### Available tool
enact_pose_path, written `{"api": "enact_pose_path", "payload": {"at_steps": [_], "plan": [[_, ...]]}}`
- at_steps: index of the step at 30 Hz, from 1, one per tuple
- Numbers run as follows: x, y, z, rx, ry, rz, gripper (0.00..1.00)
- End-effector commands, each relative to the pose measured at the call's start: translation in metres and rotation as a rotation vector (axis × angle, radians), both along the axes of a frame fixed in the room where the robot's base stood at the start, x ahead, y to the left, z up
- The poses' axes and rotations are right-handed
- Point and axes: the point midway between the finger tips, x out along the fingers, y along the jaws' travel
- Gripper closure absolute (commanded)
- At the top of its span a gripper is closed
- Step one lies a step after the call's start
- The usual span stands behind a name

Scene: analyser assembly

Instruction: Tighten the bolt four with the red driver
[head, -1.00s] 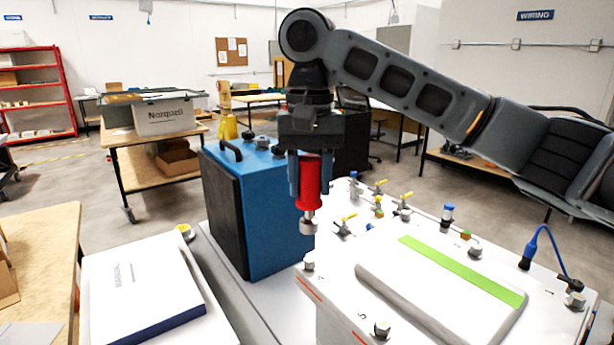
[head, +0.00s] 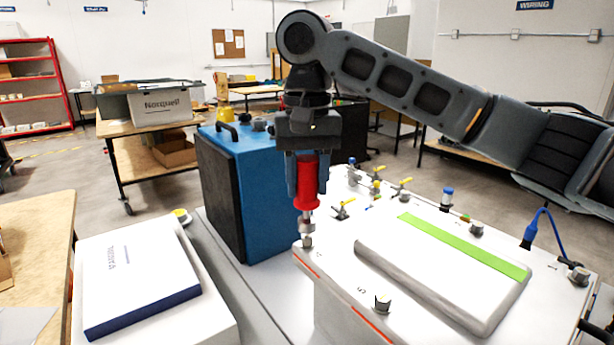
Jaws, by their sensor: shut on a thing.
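My gripper (head: 307,175) is shut on the red driver (head: 307,186), which hangs upright with its metal socket (head: 306,226) pointing down. The socket is right over a silver bolt (head: 307,242) at the near left corner of the white analyser panel (head: 330,262). The socket seems to meet the bolt's top, but I cannot tell whether it is seated around the head. The number beside this bolt is too small to read. Another bolt (head: 383,304), marked 5, stands at the panel's front edge, and one (head: 578,275) stands at the far right.
A blue box (head: 262,215) with a black side stands close left of the driver. Small yellow-handled valves (head: 343,208) and a blue cable (head: 540,225) rise from the panel. A raised lid with a green strip (head: 462,247) fills its middle. A manual (head: 135,270) lies at left.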

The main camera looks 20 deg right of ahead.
Motion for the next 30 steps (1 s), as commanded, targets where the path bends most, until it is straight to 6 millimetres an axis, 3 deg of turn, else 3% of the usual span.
{"api": "enact_pose_path", "payload": {"at_steps": [30], "plan": [[-0.0007,0.0002,-0.0063,0.000,-0.001,-0.001,1.00]]}}
